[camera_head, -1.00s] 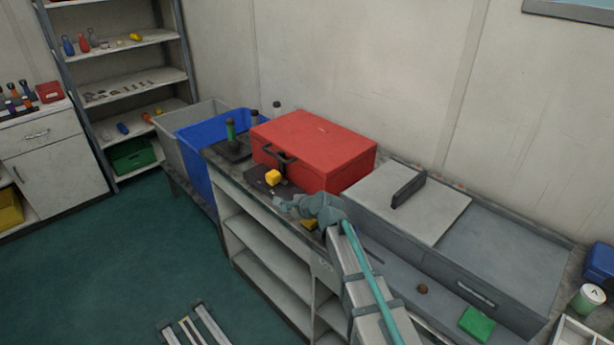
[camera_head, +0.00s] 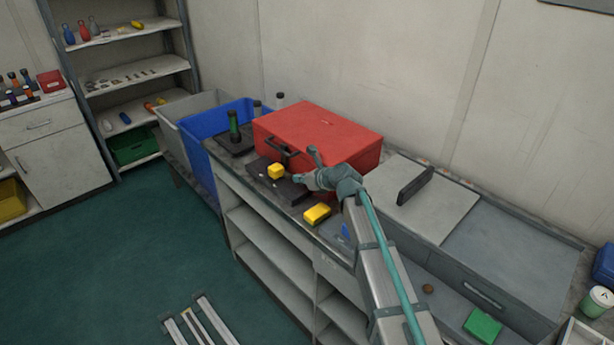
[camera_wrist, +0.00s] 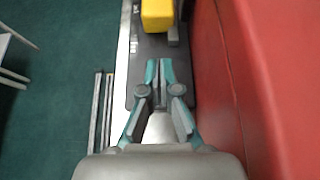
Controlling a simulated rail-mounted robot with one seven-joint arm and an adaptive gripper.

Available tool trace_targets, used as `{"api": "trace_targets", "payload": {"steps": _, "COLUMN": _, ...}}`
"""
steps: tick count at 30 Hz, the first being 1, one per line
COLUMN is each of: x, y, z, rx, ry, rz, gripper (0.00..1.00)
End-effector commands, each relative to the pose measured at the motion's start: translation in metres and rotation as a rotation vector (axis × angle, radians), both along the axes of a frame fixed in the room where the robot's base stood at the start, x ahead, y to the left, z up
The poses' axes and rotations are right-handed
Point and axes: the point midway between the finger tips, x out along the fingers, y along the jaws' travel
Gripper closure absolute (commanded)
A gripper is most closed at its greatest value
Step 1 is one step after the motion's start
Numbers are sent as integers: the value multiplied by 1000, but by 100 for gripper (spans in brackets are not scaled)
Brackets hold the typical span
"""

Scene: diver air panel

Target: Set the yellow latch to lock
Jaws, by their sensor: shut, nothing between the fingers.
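The yellow latch (camera_head: 277,171) is a small yellow block on a dark panel (camera_head: 291,192) in front of the red box. It also shows at the top of the wrist view (camera_wrist: 158,15), partly cut off by the frame edge, beside a grey upright piece. My gripper (camera_head: 301,179) is just right of the latch in the head view, apart from it. In the wrist view my gripper (camera_wrist: 160,68) is shut and empty, its tips over the dark panel and short of the yellow block. The lock marking cannot be made out.
The red box (camera_head: 318,140) stands close beside my gripper. A loose yellow block (camera_head: 317,213) lies near the bench's front edge. A grey-lidded chest (camera_head: 425,205) lies right.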

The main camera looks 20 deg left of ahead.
Motion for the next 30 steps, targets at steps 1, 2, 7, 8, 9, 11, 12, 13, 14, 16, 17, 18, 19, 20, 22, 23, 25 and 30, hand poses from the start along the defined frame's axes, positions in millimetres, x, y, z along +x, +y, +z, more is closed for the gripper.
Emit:
{"api": "trace_targets", "payload": {"steps": 1, "x": 6, "y": 11, "z": -4, "rx": 0, "ry": 2, "rz": 1, "gripper": 100}}
{"api": "trace_targets", "payload": {"steps": 2, "x": 8, "y": 16, "z": -7, "rx": -1, "ry": 1, "rz": 1, "gripper": 100}}
{"api": "trace_targets", "payload": {"steps": 7, "x": 18, "y": 41, "z": -22, "rx": -2, "ry": 0, "rz": 1, "gripper": 100}}
{"api": "trace_targets", "payload": {"steps": 8, "x": 20, "y": 45, "z": -20, "rx": -1, "ry": -1, "rz": 2, "gripper": 100}}
{"api": "trace_targets", "payload": {"steps": 9, "x": 22, "y": 51, "z": -19, "rx": -1, "ry": -1, "rz": 2, "gripper": 100}}
{"api": "trace_targets", "payload": {"steps": 11, "x": 25, "y": 58, "z": -20, "rx": -1, "ry": -2, "rz": 1, "gripper": 100}}
{"api": "trace_targets", "payload": {"steps": 12, "x": 26, "y": 62, "z": -20, "rx": -1, "ry": -2, "rz": 1, "gripper": 100}}
{"api": "trace_targets", "payload": {"steps": 13, "x": 27, "y": 64, "z": -20, "rx": -1, "ry": -2, "rz": 1, "gripper": 100}}
{"api": "trace_targets", "payload": {"steps": 14, "x": 28, "y": 66, "z": -20, "rx": -1, "ry": -2, "rz": 0, "gripper": 100}}
{"api": "trace_targets", "payload": {"steps": 16, "x": 29, "y": 69, "z": -21, "rx": -1, "ry": -2, "rz": 0, "gripper": 100}}
{"api": "trace_targets", "payload": {"steps": 17, "x": 29, "y": 70, "z": -21, "rx": -1, "ry": -2, "rz": 0, "gripper": 100}}
{"api": "trace_targets", "payload": {"steps": 18, "x": 29, "y": 71, "z": -22, "rx": -1, "ry": -2, "rz": 0, "gripper": 100}}
{"api": "trace_targets", "payload": {"steps": 19, "x": 30, "y": 72, "z": -22, "rx": -1, "ry": -2, "rz": 0, "gripper": 100}}
{"api": "trace_targets", "payload": {"steps": 20, "x": 30, "y": 72, "z": -22, "rx": -1, "ry": -2, "rz": 0, "gripper": 100}}
{"api": "trace_targets", "payload": {"steps": 22, "x": 30, "y": 72, "z": -22, "rx": -1, "ry": -2, "rz": 0, "gripper": 100}}
{"api": "trace_targets", "payload": {"steps": 23, "x": 30, "y": 72, "z": -22, "rx": -1, "ry": -2, "rz": 0, "gripper": 100}}
{"api": "trace_targets", "payload": {"steps": 25, "x": 29, "y": 72, "z": -22, "rx": -1, "ry": -2, "rz": 0, "gripper": 100}}
{"api": "trace_targets", "payload": {"steps": 30, "x": 30, "y": 74, "z": -22, "rx": -1, "ry": -2, "rz": 0, "gripper": 100}}
